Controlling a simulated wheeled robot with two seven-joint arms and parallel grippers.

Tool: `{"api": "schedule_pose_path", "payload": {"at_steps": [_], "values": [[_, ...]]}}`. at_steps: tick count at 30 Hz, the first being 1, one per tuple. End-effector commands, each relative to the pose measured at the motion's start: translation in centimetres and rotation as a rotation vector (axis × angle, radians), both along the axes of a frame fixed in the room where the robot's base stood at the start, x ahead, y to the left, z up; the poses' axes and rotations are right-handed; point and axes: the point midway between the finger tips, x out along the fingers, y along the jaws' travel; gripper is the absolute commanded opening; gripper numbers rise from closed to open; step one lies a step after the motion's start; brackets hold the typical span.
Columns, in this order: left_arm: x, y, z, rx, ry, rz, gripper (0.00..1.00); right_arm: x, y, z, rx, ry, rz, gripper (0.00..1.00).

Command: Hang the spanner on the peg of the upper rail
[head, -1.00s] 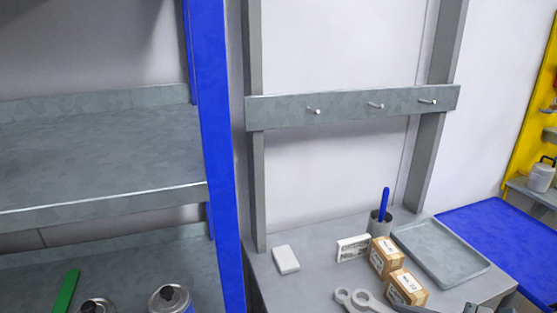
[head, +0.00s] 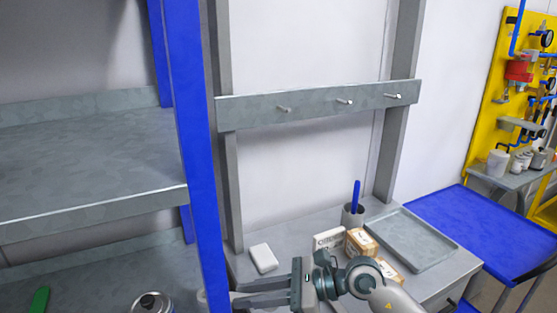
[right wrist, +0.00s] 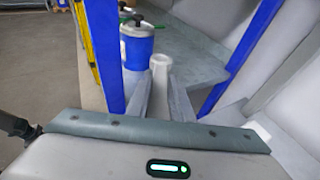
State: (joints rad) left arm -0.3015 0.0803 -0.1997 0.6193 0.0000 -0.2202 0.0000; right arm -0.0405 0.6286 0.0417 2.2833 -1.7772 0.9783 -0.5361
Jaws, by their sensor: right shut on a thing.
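The grey rail (head: 318,108) runs between two uprights above the workbench and carries several short pale pegs, at the left (head: 284,109), the middle (head: 345,101) and the right (head: 395,96). My right gripper (head: 238,297) is low in the head view, pointing left, below the rail and near the blue post. It is shut on the light grey spanner (right wrist: 160,68), whose end shows between the fingers in the right wrist view. In the head view only a small piece of the spanner (head: 203,297) shows beyond the fingertips. My left gripper is out of view.
A blue post (head: 185,150) and grey shelf (head: 90,175) stand at the left, with a can (head: 152,303) below. The bench holds a white block (head: 263,258), boxes (head: 360,241), a cup with a blue pen (head: 353,213) and a tray (head: 412,238).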

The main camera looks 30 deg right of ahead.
Motion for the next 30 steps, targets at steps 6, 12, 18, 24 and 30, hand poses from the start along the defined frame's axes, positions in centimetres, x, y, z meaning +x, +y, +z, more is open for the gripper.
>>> {"api": "schedule_pose_path", "payload": {"at_steps": [6,12,18,24,30], "values": [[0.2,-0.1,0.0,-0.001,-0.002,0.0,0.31,0.0,0.0,0.0,0.001,-0.001,0.0,0.0],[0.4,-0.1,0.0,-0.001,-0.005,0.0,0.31,0.0,0.0,0.1,0.001,-0.001,0.0,0.0],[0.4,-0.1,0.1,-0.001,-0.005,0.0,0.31,0.5,-0.1,0.7,0.005,-0.007,-0.009,0.0],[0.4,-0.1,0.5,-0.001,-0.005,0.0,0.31,2.7,-0.8,4.2,0.035,-0.032,-0.058,0.0],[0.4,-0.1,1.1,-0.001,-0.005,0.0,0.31,6.5,-2.1,11.2,0.093,-0.089,-0.154,0.0]]}}
